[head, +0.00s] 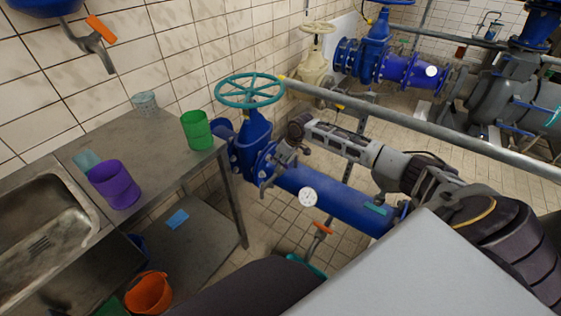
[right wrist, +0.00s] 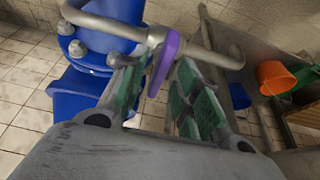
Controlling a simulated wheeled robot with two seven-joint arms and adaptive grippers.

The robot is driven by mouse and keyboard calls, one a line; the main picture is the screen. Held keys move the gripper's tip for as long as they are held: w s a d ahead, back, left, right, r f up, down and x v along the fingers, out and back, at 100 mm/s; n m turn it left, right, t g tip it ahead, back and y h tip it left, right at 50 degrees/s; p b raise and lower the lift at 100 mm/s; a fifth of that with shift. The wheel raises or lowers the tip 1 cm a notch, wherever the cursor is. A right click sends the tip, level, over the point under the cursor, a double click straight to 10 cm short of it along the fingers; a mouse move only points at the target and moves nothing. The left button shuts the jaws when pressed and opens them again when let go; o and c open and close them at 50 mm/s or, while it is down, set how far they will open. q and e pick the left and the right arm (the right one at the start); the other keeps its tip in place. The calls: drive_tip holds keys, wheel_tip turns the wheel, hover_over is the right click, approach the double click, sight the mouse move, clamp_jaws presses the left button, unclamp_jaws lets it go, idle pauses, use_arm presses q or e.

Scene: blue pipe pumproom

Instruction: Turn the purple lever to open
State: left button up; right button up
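The purple lever (right wrist: 165,62) shows in the right wrist view, on a grey metal pipe (right wrist: 215,55) in front of a blue flanged fitting (right wrist: 105,25). My right gripper (right wrist: 163,66) has its two green-padded fingers on either side of the lever, very close to it. I cannot tell whether both pads touch it. In the head view my right gripper (head: 285,150) is beside the blue valve body under the teal handwheel (head: 250,90). The lever is hidden there. My left gripper is not in view.
A metal table (head: 150,140) with a purple cup (head: 115,184) and green cup (head: 197,130) stands left, beside a sink (head: 40,225). A blue pipe (head: 335,200) runs under my right arm. A grey rail (head: 430,120) crosses behind. An orange bucket (head: 148,293) is low left.

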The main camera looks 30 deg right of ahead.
drive_tip(key=shift+w+f, duration=0.15)
drive_tip(key=shift+f, duration=0.2)
drive_tip(key=shift+c, duration=0.5)
clamp_jaws()
